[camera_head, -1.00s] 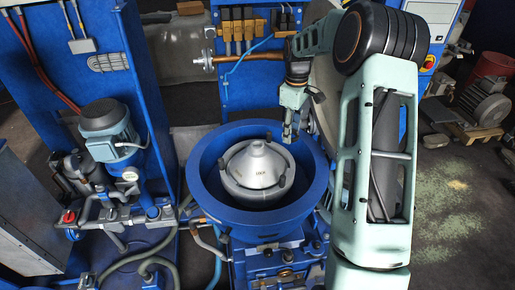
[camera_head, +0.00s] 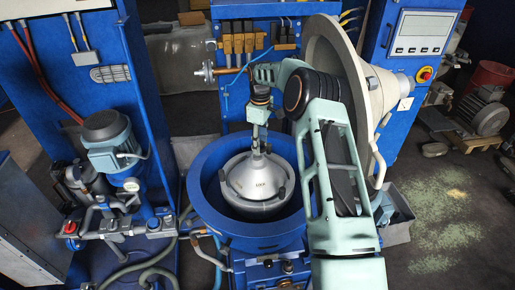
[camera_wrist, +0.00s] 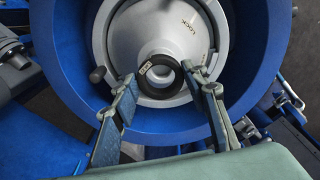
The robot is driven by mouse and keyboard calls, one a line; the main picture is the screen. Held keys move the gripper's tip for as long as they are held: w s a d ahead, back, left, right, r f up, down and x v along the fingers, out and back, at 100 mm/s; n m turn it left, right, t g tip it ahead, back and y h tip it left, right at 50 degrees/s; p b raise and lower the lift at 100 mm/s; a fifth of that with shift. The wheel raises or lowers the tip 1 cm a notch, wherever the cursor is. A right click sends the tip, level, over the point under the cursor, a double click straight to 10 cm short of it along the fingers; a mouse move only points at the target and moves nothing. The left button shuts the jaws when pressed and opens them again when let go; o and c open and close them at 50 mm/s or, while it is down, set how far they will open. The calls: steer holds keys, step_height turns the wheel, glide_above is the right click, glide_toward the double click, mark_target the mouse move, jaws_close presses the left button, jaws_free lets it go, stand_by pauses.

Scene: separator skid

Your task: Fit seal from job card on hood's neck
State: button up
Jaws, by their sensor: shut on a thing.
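The silver conical hood (camera_head: 257,178) sits in the blue bowl housing (camera_head: 208,200), its neck pointing up. In the wrist view the hood (camera_wrist: 190,45) carries "LOCK" lettering. My gripper (camera_head: 257,140) reaches down over the neck. In the wrist view my gripper (camera_wrist: 158,72) is shut on a small black ring seal (camera_wrist: 147,68) with a pale printed mark. The seal is between the fingertips and lines up roughly with the neck. I cannot tell whether it is around the neck or just above it. In the head view my gripper hides the seal.
A large beige cone-shaped cover (camera_head: 335,35) stands tilted open at the right, close behind my arm. A blue motor and pump (camera_head: 110,140) stand at the left. A blue control cabinet (camera_head: 415,40) is at the back right. Dark knobs sit around the hood's base.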

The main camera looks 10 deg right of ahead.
mark_target(257, 156)
steer(key=shift+w+a+f, duration=0.25)
steer(key=shift+a+f, duration=0.2)
steer(key=shift+f, duration=1.6)
steer(key=shift+f, duration=0.1)
steer(key=shift+f, duration=0.2)
steer(key=o, duration=1)
steer(key=shift+r, duration=0.1)
step_height(257, 156, up, 12)
steer(key=shift+d+r+b, duration=0.1)
steer(key=shift+r+b, duration=0.1)
steer(key=shift+b, duration=0.1)
